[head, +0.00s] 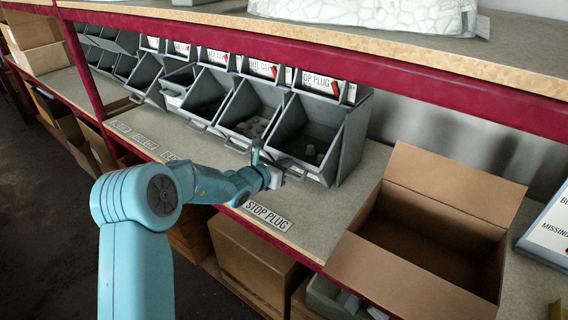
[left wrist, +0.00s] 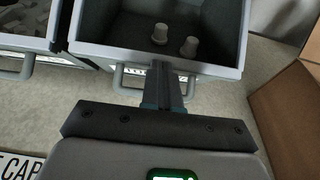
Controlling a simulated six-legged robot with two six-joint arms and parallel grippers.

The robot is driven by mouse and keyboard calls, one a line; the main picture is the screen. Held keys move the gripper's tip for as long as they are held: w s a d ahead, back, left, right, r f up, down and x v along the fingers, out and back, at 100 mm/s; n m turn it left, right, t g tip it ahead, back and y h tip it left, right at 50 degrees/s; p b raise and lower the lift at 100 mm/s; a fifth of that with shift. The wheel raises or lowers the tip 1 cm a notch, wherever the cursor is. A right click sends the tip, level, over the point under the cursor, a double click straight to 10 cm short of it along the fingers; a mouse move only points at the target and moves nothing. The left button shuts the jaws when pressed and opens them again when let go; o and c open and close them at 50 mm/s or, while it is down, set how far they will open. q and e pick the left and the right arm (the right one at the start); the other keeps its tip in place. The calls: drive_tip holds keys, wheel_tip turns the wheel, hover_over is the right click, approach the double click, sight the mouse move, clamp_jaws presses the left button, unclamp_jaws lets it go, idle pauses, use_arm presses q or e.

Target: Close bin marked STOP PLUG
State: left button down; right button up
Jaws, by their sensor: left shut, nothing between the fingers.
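The STOP PLUG bin (head: 347,148) is the rightmost grey bin of the row in the head view. It is tilted out and open, with a few pale plugs inside. Its upper label (head: 318,83) is partly cut off, and a STOP PLUG label (head: 267,216) lies on the shelf edge in front. In the left wrist view the bin's front wall (left wrist: 215,68) and handle (left wrist: 190,88) show close up. My left gripper (head: 285,175) is shut and empty at the front of this bin. Its fingers (left wrist: 165,85) overlap the handle in the picture; contact is unclear. My right gripper is not in view.
More grey bins, such as the neighbouring one (head: 250,112), stand open to the left. An open cardboard box (head: 375,265) stands at the right. A red beam (head: 430,78) and upper shelf run above the bins.

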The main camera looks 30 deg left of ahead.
use_arm(q)
drive_tip(key=w+r+p, duration=0.1)
drive_tip(key=r+p, duration=0.1)
drive_tip(key=p, duration=0.1)
drive_tip(key=w+r+g+p, duration=0.1)
drive_tip(key=w+r+p, duration=0.1)
drive_tip(key=p, duration=0.2)
drive_tip(key=w+r+g+p, duration=0.1)
drive_tip(key=w+r+p, duration=0.1)
drive_tip(key=p, duration=0.1)
drive_tip(key=shift+w+d+p, duration=0.2)
drive_tip(key=shift+d+p, duration=0.05)
drive_tip(key=shift+p, duration=0.15)
drive_tip(key=shift+w+r+y+p, duration=0.15)
drive_tip(key=shift+w+r+p, duration=0.2)
drive_tip(key=shift+w, duration=0.2)
drive_tip(key=shift+w+r+y+p, duration=0.2)
drive_tip(key=shift+w+p, duration=0.15)
drive_tip(key=shift+w, duration=0.2)
drive_tip(key=shift+s, duration=0.1)
